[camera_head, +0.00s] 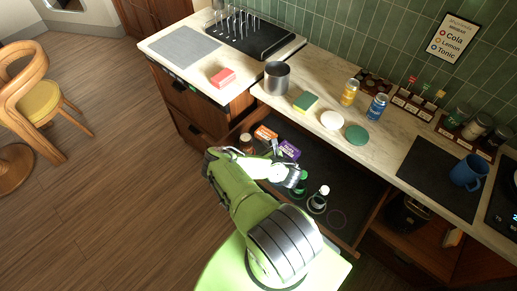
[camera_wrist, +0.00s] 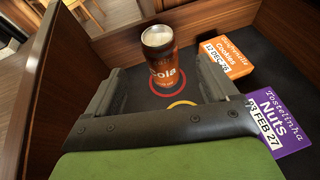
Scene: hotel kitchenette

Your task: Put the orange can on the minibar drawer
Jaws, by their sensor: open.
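A yellow-orange can (camera_head: 349,92) stands upright on the marble counter, left of a blue can (camera_head: 377,106). The minibar drawer (camera_head: 342,238) is pulled open below the counter. Inside it, a red-orange can labelled Cola (camera_wrist: 162,62) stands upright on a red ring at the drawer's left end; it also shows in the head view (camera_head: 246,142). A yellow ring (camera_wrist: 183,103) is partly hidden by my gripper. My gripper (camera_wrist: 158,80) is open and empty in the drawer area, its fingers pointing towards the Cola can, apart from it.
Green-marked bottles (camera_head: 319,197) stand further right in the drawer.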

